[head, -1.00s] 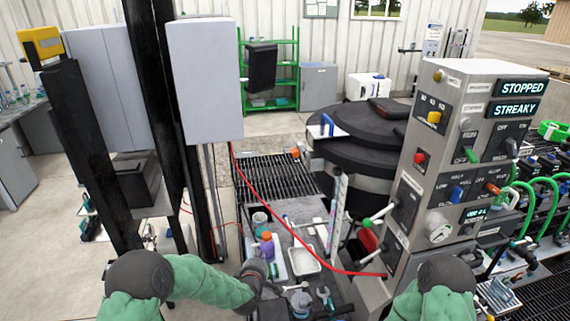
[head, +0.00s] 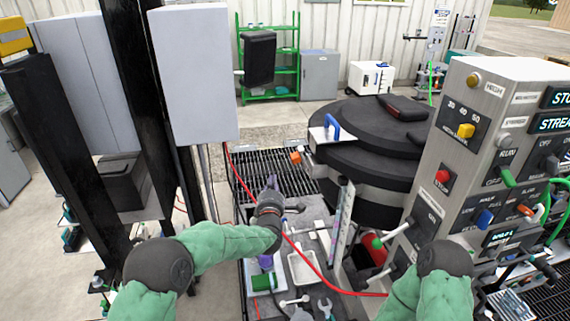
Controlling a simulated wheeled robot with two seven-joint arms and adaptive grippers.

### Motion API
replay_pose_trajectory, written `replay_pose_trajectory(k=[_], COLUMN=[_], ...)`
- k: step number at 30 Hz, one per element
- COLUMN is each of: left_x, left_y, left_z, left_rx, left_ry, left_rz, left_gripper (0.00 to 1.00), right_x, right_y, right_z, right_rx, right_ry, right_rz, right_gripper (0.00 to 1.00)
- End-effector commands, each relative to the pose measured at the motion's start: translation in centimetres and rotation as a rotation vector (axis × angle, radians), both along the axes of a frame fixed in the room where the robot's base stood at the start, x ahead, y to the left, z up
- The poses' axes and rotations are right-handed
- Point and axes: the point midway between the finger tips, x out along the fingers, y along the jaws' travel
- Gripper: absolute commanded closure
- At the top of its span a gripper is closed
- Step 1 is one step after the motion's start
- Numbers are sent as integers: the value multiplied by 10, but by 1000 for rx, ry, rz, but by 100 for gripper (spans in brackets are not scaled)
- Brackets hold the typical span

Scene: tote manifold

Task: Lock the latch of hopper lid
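The hopper lid (head: 372,135) is a broad, round black lid on the hopper behind the bench. A blue handle (head: 332,127) stands at its left edge. An orange-tipped lever (head: 296,157) sticks out to the left below that edge; I cannot tell which of these is the latch. My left gripper (head: 271,184) is over the far end of the bench, fingers pointing away, in front of and left of the orange-tipped lever and apart from it. Its finger gap is too small to read. My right forearm shows at the lower right, but its gripper is out of view.
A control panel (head: 433,215) with knobs and switches stands on the right. A red hose (head: 310,262) crosses the bench past my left wrist. A white tray (head: 302,270), a green container (head: 264,282) and tools lie on the bench. Black posts and a grey box (head: 195,75) stand left.

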Motion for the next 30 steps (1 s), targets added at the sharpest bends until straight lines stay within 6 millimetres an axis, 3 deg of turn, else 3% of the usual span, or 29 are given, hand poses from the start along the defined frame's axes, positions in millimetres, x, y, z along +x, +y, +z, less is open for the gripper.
replay_pose_trajectory(k=[14, 21, 30], left_x=[68, 73, 74], left_y=[-2, -32, -40], left_z=[5, 15, 17], left_rx=[1, 2, 1], left_ry=[1, 1, 1], left_rz=[1, -2, -1], left_gripper=[100, 100, 100], right_x=[0, 0, 1], right_y=[0, 0, 0], right_z=[11, 19, 20], right_rx=[0, 0, 0], right_ry=[-1, -1, -1], right_rz=[0, 0, 0], right_gripper=[60, 60, 60])
